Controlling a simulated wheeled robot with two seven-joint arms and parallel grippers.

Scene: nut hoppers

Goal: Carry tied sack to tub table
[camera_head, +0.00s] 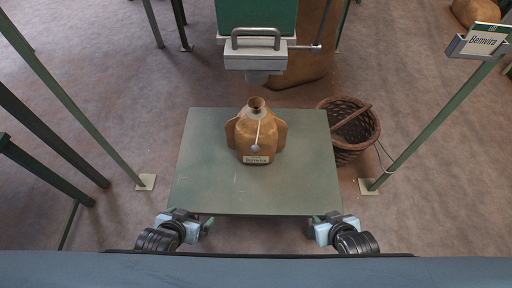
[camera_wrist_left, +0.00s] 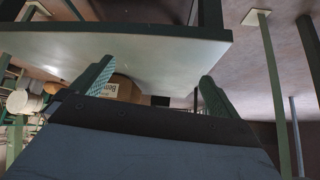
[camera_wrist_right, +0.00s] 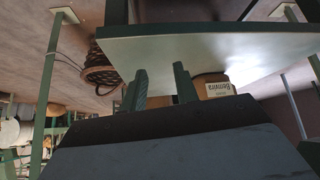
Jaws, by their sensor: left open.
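The tan sack (camera_head: 245,138) stands upright at the middle of the green table (camera_head: 205,185). It has a gathered neck, a cord with a round pale tag, and a "Benvira" label on its front. Its label shows upside down in the left wrist view (camera_wrist_left: 104,89) and the right wrist view (camera_wrist_right: 219,89), partly hidden. My left gripper (camera_head: 207,222) is open and empty near the table's front left corner. My right gripper (camera_head: 314,222) is near the front right corner; its fingers stand apart with nothing between them. Both are apart from the sack. No tub is identifiable.
A green hopper (camera_head: 257,14) with a metal handle and outlet overhangs the table's back edge. A wicker basket (camera_head: 345,153) stands on the floor just right of the table. Green posts flank both sides. The table around the sack is clear.

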